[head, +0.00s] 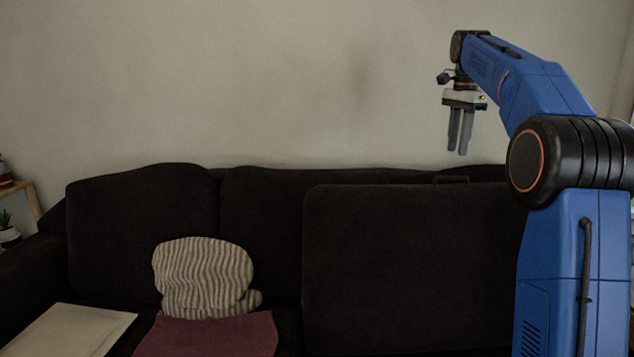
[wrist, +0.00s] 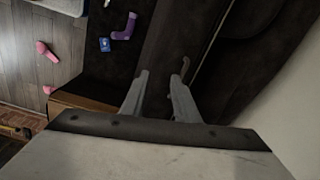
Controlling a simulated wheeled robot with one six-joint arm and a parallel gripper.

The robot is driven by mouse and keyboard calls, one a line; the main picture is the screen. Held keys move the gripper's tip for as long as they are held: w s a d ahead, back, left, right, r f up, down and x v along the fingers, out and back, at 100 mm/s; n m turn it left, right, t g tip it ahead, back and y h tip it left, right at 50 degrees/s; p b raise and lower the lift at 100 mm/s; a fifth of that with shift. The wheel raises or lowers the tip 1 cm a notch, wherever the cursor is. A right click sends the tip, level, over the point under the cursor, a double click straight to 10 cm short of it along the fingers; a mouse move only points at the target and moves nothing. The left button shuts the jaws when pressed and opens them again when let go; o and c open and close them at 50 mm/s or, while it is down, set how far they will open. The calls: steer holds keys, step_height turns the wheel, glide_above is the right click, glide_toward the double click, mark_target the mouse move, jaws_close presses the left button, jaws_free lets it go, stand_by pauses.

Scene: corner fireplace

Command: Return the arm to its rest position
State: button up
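My blue arm rises at the right of the head view and bends over to the left. My gripper (head: 460,150) hangs from its end, fingers pointing down, in front of the pale wall and above the sofa back. In the wrist view my gripper (wrist: 160,78) shows its two fingers apart with nothing held between them. The dark sofa lies below the fingers, and they appear clear of it.
The wall area is free.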

steer(key=s+a+f+n+t, duration=0.1)
steer(key=s+a+f+n, duration=0.15)
steer(key=s, duration=0.55)
steer(key=s+a+f+n+t, duration=0.1)
steer(key=s+a+f+n, duration=0.15)
steer(key=s, duration=0.55)
steer(key=s+a+f+n, duration=0.2)
steer(key=s+a+n, duration=0.15)
steer(key=s, duration=0.45)
steer(key=s+a+f+n+t, duration=0.2)
steer(key=s+a+f+n, duration=0.2)
steer(key=s+f, duration=1.8)
steer(key=n, duration=0.3)
steer(key=shift+s+t, duration=0.15)
steer(key=shift+t, duration=0.15)
